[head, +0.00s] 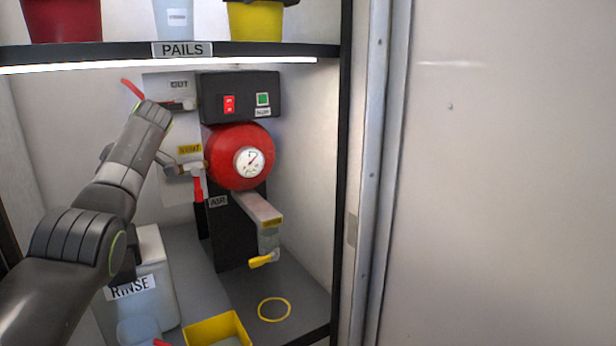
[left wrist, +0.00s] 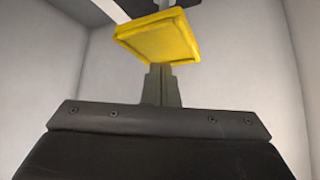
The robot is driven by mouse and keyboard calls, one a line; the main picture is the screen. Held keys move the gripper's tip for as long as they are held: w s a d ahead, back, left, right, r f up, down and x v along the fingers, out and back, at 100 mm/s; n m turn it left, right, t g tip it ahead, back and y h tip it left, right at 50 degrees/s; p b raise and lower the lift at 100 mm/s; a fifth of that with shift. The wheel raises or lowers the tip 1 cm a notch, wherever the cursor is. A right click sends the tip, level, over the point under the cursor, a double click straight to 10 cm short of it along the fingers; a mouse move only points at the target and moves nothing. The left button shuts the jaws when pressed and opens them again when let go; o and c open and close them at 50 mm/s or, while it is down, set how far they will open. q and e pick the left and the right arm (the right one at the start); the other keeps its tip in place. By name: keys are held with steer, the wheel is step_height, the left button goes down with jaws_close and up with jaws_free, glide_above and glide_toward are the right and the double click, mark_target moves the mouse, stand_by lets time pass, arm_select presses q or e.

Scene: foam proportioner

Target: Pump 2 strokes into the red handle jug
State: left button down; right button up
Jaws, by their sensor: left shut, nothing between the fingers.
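A clear bluish jug (head: 140,331) stands at the bottom edge of the head view, with a bit of red handle (head: 161,342) showing and its lower part cut off. The red round proportioner body (head: 238,156) carries a white gauge (head: 249,161). My right gripper is not in view.
A yellow ring (head: 275,309) lies on the deck below the outlet. A yellow square container (head: 216,329) stands left of it. The white RINSE tank (head: 157,275) is behind the jug. Pails stand on the shelf (head: 260,49). A black switch box (head: 240,97) tops the unit.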

arm_select(q)
steer(key=shift+f, duration=0.15)
steer(key=shift+f+b, duration=1.9)
steer(key=shift+f, duration=0.95)
step_height(320, 180, up, 6)
steer(key=p, duration=0.6)
steer(key=shift+f, duration=0.1)
